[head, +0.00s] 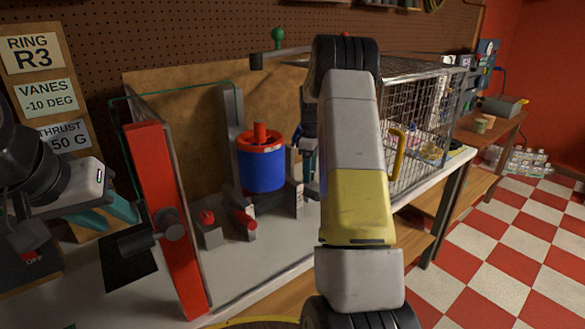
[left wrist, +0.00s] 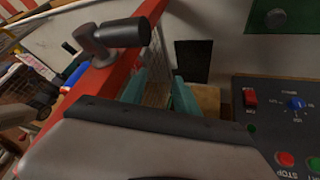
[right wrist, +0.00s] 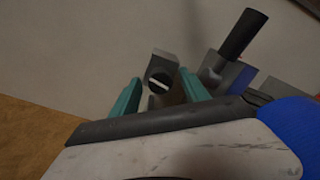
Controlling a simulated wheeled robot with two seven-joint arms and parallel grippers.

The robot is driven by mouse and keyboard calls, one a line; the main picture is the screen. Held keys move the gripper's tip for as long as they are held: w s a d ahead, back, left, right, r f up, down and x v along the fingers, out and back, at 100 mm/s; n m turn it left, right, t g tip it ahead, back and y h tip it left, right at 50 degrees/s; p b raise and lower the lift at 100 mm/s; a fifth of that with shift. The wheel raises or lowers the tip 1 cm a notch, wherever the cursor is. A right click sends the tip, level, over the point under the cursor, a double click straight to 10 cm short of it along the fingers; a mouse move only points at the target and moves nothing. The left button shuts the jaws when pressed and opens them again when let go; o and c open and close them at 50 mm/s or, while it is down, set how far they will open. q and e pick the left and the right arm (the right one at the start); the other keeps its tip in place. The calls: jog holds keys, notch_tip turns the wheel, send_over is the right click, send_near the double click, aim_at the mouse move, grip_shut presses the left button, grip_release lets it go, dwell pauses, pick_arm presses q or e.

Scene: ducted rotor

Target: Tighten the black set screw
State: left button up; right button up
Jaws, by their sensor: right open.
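A dark round screw head with a pale slot line (right wrist: 160,82), which looks like the black set screw, sits at a grey block in the right wrist view. My right gripper (right wrist: 156,90) is open, its teal fingers on either side of that head; contact cannot be told. In the head view my right arm hides the screw and most of this gripper. The blue duct (head: 262,170) with a red rim stands upright on the bench.
A red post (head: 165,220) with a grey-black knob holds a clear panel between my left gripper and the duct. A black handle (right wrist: 242,35) rises beside the screw. A wire cage (head: 425,110) stands right.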

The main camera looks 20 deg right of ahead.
grip_shut()
jog(key=shift+m, duration=0.3)
jog(key=m, duration=1.1)
jog(key=shift+r, duration=0.1)
jog(key=shift+a+m, duration=0.1)
jog(key=shift+m, duration=1.9)
